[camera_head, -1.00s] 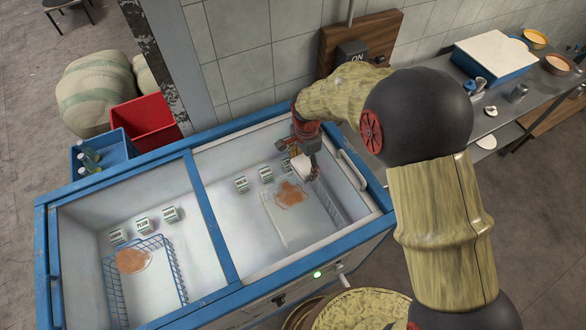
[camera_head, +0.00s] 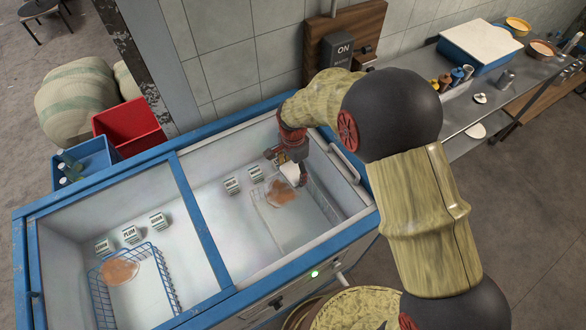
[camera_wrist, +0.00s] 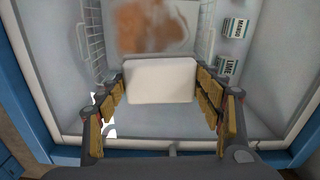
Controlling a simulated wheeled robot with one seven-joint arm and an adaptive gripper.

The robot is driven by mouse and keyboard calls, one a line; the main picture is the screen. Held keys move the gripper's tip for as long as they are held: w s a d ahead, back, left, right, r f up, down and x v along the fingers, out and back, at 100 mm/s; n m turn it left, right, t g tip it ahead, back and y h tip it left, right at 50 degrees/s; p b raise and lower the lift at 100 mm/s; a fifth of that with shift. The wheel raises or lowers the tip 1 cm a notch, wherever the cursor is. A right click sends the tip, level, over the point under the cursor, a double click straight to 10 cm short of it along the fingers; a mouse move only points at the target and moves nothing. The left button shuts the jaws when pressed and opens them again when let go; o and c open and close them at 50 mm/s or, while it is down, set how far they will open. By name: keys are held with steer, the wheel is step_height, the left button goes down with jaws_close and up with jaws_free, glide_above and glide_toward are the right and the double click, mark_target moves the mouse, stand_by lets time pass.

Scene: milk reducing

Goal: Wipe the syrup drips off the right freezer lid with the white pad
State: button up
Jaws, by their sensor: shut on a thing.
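My gripper (camera_head: 288,168) is shut on the white pad (camera_wrist: 160,81), held between its two fingers in the wrist view. In the head view the pad (camera_head: 291,175) shows at the gripper's end, inside the right half of the freezer. An orange-brown syrup smear (camera_head: 282,193) lies on the clear right freezer lid (camera_head: 238,222), just below the pad in the head view. In the wrist view the smear (camera_wrist: 150,25) is just above the pad. I cannot tell whether the pad touches the lid.
The left lid also has a syrup smear (camera_head: 119,271), above a wire basket (camera_head: 170,283). The blue freezer rim (camera_head: 205,238) and a grey handle (camera_head: 345,161) border the lid. Labelled cartons (camera_head: 130,234) are inside. A red crate (camera_head: 130,125) stands behind.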

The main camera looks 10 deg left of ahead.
mark_target(263, 195)
steer(key=shift+f+b, duration=0.55)
steer(key=shift+f, duration=0.5)
stand_by(0.7)
steer(key=shift+a, duration=0.1)
steer(key=shift+s+a+r, duration=0.15)
steer(key=shift+s+a, duration=1)
steer(key=shift+a, duration=0.3)
steer(key=shift+s+a+f, duration=0.1)
steer(key=shift+s+a, duration=0.55)
steer(key=shift+a, duration=0.2)
steer(key=shift+s+a+f, duration=0.1)
steer(key=shift+s+a, duration=0.55)
steer(key=shift+a, duration=0.2)
steer(key=shift+s+a+r+p, duration=0.1)
steer(key=shift+s+a+p, duration=0.1)
steer(key=shift+s+a, duration=0.5)
steer(key=shift+s+a+p, duration=0.2)
steer(key=shift+s+a, duration=0.25)
steer(key=shift+a, duration=0.4)
steer(key=shift+d, duration=0.1)
